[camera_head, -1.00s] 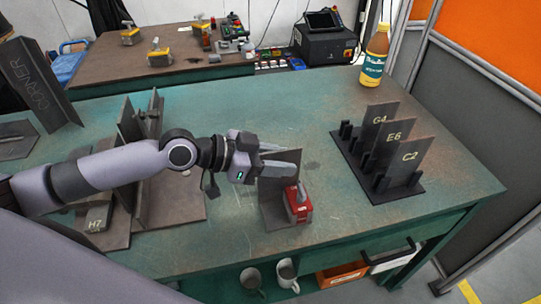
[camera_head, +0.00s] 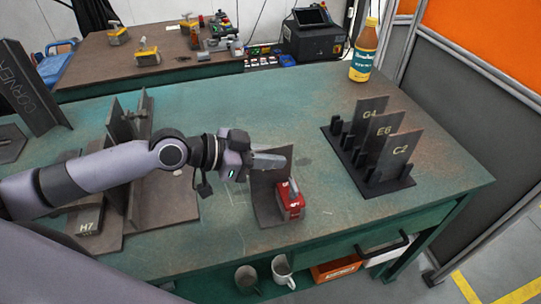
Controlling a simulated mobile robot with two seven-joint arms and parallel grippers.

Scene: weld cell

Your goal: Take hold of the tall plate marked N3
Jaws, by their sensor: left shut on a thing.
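A tall dark plate (camera_head: 268,204) stands upright on a dark base at the front middle of the bench, beside a red block-like clamp (camera_head: 290,199). No N3 mark can be read on it from here. My left gripper (camera_head: 270,161) reaches in from the left and is shut on the upper part of this plate, its fingers covering part of the top edge. The plate still stands at the base and clamp; whether its lower edge touches cannot be told. My right gripper is not in view.
A rack (camera_head: 372,186) at the right holds plates marked G4, E6 and C2. A bottle (camera_head: 364,54) stands behind it. Upright welded plates and a block marked H7 (camera_head: 85,222) lie under and beside my left arm. The bench middle behind the gripper is clear.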

